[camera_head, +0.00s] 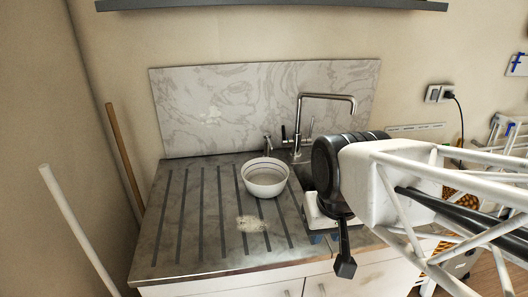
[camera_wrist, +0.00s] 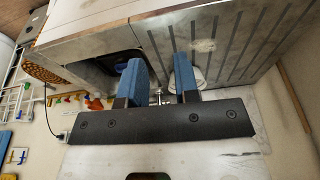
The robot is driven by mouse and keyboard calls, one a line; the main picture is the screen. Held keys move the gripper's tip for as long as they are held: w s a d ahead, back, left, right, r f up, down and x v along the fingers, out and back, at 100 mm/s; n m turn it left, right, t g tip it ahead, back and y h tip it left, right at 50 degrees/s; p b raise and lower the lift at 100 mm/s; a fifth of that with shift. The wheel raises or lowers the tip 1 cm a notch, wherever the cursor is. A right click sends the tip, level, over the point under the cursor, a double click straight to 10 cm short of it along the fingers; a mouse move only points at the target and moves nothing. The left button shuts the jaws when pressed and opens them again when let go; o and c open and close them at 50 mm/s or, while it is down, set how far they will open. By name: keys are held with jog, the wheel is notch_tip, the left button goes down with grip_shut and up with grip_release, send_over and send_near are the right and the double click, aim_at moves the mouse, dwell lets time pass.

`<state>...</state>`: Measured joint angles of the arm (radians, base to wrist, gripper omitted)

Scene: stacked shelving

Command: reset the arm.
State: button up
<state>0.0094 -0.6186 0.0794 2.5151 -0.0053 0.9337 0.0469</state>
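My arm (camera_head: 400,185) reaches in from the right in the head view and ends over the sink side of the counter. My gripper (camera_wrist: 158,65) shows in the wrist view with its two blue fingers apart and nothing between them. In the head view the gripper is mostly hidden behind my wrist, with only bits of blue showing low down. A white bowl (camera_head: 265,178) with thin dark lines stands upright on the counter, left of and apart from my gripper. In the wrist view the bowl (camera_wrist: 200,80) is partly hidden behind the right finger.
The grooved metal counter (camera_head: 175,235) has a pale patch (camera_head: 252,223) and free room left of the bowl. A tall tap (camera_head: 327,97) stands close behind my wrist. A marbled backsplash (camera_head: 230,100) rises behind. A dark shelf (camera_head: 270,4) hangs above. White racks (camera_head: 510,130) stand right.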

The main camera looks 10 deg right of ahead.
jog(key=shift+s+f, duration=0.1)
jog(key=shift+s, duration=0.45)
